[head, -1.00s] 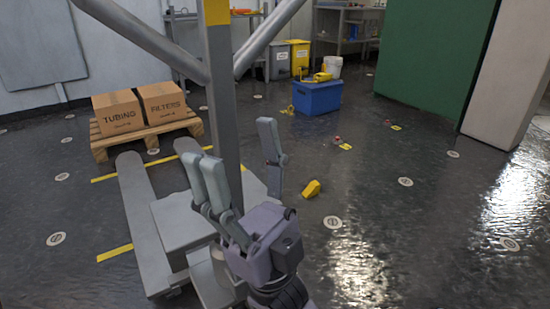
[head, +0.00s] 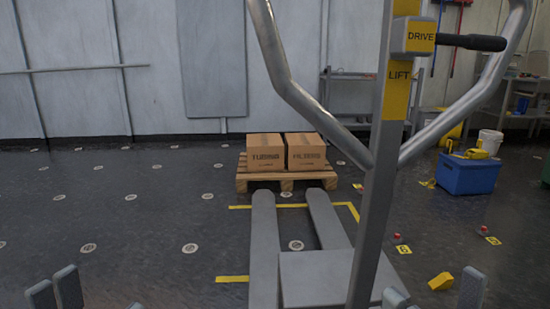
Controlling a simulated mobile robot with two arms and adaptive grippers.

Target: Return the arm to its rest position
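My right gripper (head: 433,296) shows only by its grey fingertips at the bottom edge, right of the pallet jack's post. Its fingers are spread apart with nothing seen between them. My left gripper (head: 100,296) shows by its fingertips at the bottom left corner, also spread and empty. The rest of both arms is below the picture. The grey pallet jack (head: 316,277) stands in front of me, with its forks pointing at the wooden pallet (head: 287,184). Its handle post rises between the camera and the room.
Two cardboard boxes, tubing (head: 265,153) and filters (head: 305,151), sit on the pallet. A blue crate (head: 467,176) stands at the right. A yellow block (head: 441,281) lies on the floor near my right gripper. The floor at the left is open.

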